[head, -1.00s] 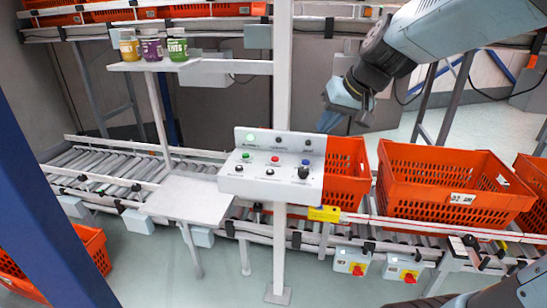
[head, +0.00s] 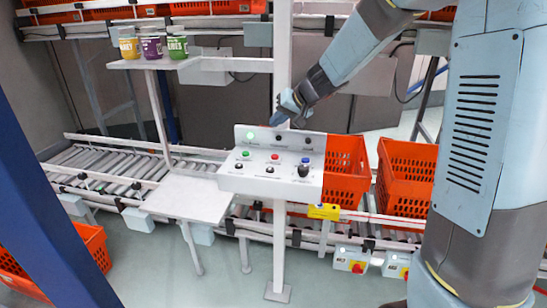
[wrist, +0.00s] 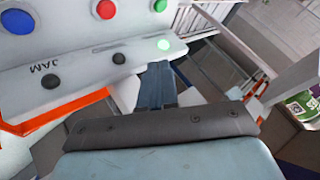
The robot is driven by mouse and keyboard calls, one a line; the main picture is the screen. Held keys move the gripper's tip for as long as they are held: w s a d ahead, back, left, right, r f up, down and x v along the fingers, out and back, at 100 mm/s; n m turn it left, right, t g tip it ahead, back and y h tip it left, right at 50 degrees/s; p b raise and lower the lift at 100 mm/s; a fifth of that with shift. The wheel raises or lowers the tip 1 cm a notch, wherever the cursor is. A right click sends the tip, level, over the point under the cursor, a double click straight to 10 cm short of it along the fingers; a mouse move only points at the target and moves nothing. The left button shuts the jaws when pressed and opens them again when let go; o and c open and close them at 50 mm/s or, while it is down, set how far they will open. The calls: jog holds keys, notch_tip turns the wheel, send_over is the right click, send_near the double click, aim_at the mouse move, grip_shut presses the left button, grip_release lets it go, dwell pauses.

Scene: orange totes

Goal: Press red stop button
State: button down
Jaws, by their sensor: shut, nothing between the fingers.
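The red button (head: 275,156) sits in the middle of the white control panel (head: 230,183), between a green button (head: 245,154) and a blue one (head: 306,160). It also shows near the top edge of the wrist view (wrist: 105,9). My gripper (head: 278,121) is just above the panel's back edge, apart from the red button. In the wrist view its fingers (wrist: 157,84) are together and empty, near the lit green lamp (wrist: 163,44). Whether they touch the panel cannot be told.
A grey post (head: 281,65) rises behind the panel, close to my gripper. A black knob (head: 303,171) stands up at the panel's right. Orange totes (head: 402,170) stand right of it on the conveyor. Jars (head: 177,47) stand on a shelf at upper left.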

aim_at(278, 157)
jog(key=shift+f, duration=0.1)
jog(key=shift+f, duration=4.3)
jog(key=shift+f, duration=0.8)
jog(key=shift+r, duration=0.9)
jog(key=shift+r, duration=2.5)
